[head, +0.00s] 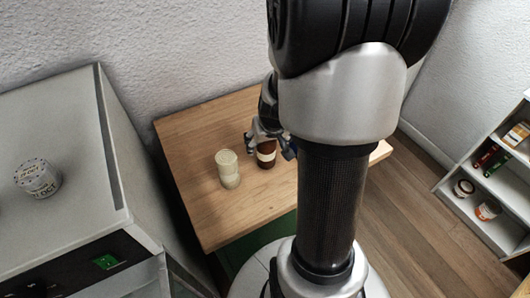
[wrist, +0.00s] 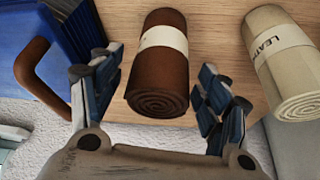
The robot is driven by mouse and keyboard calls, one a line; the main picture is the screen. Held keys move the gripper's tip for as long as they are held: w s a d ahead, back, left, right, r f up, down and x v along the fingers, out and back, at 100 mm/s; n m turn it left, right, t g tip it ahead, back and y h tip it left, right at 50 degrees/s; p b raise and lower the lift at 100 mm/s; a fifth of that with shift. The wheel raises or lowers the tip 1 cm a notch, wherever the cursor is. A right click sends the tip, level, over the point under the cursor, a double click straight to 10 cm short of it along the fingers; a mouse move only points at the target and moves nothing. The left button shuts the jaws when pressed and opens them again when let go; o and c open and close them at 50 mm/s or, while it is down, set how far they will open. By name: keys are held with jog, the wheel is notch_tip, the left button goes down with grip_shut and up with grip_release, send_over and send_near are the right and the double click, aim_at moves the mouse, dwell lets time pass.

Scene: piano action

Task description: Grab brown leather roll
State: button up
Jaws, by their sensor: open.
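The brown leather roll (wrist: 160,75) has a pale paper band and lies between the fingers in the wrist view. In the head view the brown roll (head: 266,158) stands on the wooden table, partly covered by my arm. My gripper (wrist: 150,95) is open, with one finger on each side of the roll and a visible gap on both sides. In the head view my gripper (head: 270,143) is at the roll, partly hidden behind my arm.
A cream roll (head: 228,170) with a band reading "LEAT" stands left of the brown one on the wooden table (head: 200,135). A blue thing with a brown handle (wrist: 35,75) is left in the wrist view. A grey cabinet (head: 60,130) and shelf (head: 480,190) flank the table.

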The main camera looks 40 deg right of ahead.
jog(key=shift+w+f, duration=0.15)
jog(key=shift+f, duration=0.15)
jog(key=shift+r, duration=0.15)
jog(key=c, duration=1.2)
